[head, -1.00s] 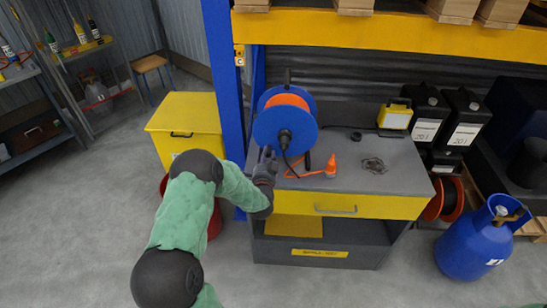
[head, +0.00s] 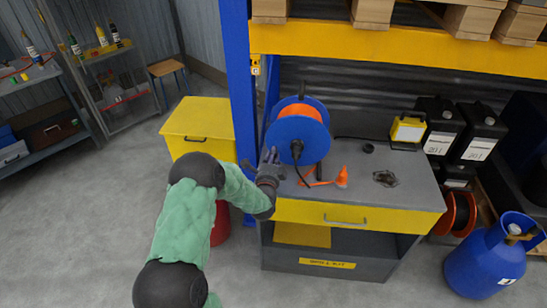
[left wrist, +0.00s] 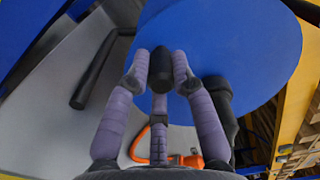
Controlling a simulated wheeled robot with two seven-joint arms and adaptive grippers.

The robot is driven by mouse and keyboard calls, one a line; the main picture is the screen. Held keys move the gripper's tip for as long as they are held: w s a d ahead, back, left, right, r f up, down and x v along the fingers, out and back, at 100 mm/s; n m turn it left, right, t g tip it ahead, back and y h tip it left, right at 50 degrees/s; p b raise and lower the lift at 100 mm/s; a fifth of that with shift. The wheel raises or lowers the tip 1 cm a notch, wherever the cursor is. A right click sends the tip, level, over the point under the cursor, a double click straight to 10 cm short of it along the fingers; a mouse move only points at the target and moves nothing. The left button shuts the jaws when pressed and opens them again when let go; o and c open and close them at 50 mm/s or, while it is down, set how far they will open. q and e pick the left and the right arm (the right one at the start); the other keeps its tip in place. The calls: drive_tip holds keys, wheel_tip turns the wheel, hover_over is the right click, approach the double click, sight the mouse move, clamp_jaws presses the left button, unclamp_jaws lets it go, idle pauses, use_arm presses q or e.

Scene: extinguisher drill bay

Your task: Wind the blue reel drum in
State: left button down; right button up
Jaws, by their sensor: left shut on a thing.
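The blue reel drum (head: 312,138), wound with orange cable (head: 301,112), stands upright on the left part of the grey bench top. A dark hub shows at the middle of its face. My left gripper (head: 270,158) is at the drum's lower left edge. In the left wrist view, the drum's blue face (left wrist: 240,45) fills the upper right. There the fingers of my left gripper (left wrist: 178,78) are closed around a dark knob (left wrist: 181,66) in front of the drum face. How the knob joins the drum is hidden. My right gripper is out of view.
A blue rack post (head: 238,80) rises close left of the drum. A blue cylinder (head: 487,262) stands at the right.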

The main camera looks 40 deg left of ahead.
use_arm(q)
drive_tip(key=shift+s+a, duration=0.15)
drive_tip(key=c, duration=1.1)
unclamp_jaws()
drive_tip(key=shift+a, duration=0.1)
drive_tip(key=v, duration=1.2)
